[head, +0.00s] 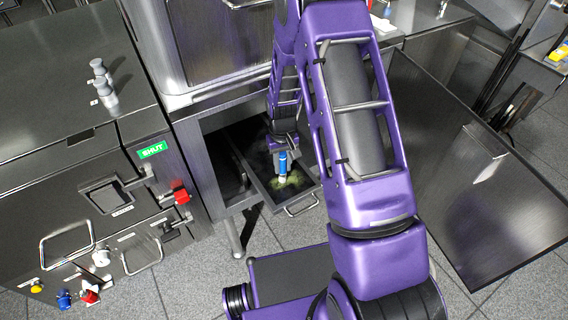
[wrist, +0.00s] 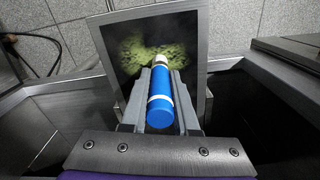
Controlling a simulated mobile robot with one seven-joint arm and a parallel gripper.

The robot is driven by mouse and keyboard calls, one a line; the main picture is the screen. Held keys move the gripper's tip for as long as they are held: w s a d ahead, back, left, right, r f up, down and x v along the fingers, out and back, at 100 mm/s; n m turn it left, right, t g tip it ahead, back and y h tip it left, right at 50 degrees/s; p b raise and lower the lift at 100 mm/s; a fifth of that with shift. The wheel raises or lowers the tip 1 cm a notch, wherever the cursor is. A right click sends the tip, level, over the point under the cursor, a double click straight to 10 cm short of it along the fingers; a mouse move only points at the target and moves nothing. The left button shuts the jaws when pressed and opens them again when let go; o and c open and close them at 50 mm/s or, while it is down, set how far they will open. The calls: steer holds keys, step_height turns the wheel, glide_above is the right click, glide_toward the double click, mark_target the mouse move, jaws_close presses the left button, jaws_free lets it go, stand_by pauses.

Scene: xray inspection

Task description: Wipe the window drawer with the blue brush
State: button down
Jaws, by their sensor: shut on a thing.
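The blue brush (wrist: 161,100) has a blue handle with white bands and a pale end. It is held between the jaws of my gripper (wrist: 160,88), which is shut on its handle. In the head view the brush (head: 282,164) is upright over the open drawer (head: 301,206). The drawer's dark window panel shows a yellow-green smudge (head: 297,183), which lies around the brush's far end in the wrist view (wrist: 135,54). The bristles are hidden, so contact with the panel cannot be told.
The drawer is pulled out of a steel cabinet, with cabinet walls close on both sides. A large open door panel (head: 470,175) stands at the right.

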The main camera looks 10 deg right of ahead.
steer(key=shift+a, duration=0.1)
steer(key=shift+s+a, duration=0.35)
steer(key=shift+a, duration=0.5)
steer(key=shift+a, duration=0.1)
steer(key=shift+s+a, duration=0.35)
steer(key=shift+a, duration=0.45)
steer(key=shift+d, duration=0.1)
steer(key=shift+w+d, duration=0.35)
steer(key=shift+d, duration=0.5)
steer(key=shift+w+d, duration=0.3)
steer(key=shift+d, duration=0.6)
